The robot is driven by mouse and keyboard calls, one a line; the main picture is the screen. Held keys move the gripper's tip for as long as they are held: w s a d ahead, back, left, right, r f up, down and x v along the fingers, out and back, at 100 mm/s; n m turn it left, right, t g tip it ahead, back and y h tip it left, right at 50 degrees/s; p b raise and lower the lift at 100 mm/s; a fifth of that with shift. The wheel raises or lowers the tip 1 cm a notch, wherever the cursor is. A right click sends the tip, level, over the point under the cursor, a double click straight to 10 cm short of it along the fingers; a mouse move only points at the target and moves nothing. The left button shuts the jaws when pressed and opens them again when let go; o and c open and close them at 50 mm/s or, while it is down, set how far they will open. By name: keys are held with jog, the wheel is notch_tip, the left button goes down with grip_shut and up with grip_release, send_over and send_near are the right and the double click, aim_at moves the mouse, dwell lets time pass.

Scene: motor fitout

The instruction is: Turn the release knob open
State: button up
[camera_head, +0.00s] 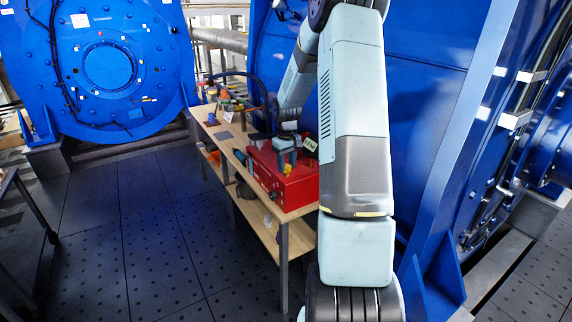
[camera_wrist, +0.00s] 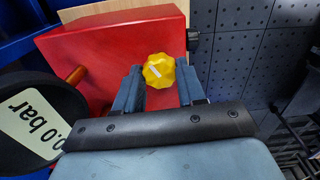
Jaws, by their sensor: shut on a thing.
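The release knob (camera_wrist: 158,70) is a yellow, lobed knob with a pale mark on its face. It is on the red box (camera_wrist: 100,50), and in the head view it shows as a small yellow spot (camera_head: 288,169) on the box (camera_head: 290,190). My gripper (camera_wrist: 160,75) is shut on the knob, one dark finger on each side of it. In the head view my gripper (camera_head: 287,160) is at the box, partly hard to make out. The knob's stem is hidden.
A round black gauge (camera_wrist: 35,125) reading "0.0 bar" is at the left of the wrist view, near an orange-brown peg (camera_wrist: 76,75). The box stands on a wooden bench (camera_head: 300,212) with several small items.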

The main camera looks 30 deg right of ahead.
aim_at(287, 166)
jog(key=o, duration=1.1)
jog(key=shift+c, duration=0.2)
jog(key=shift+r, duration=0.15)
notch_tip(287, 166, up, 13)
jog(key=shift+r, duration=0.2)
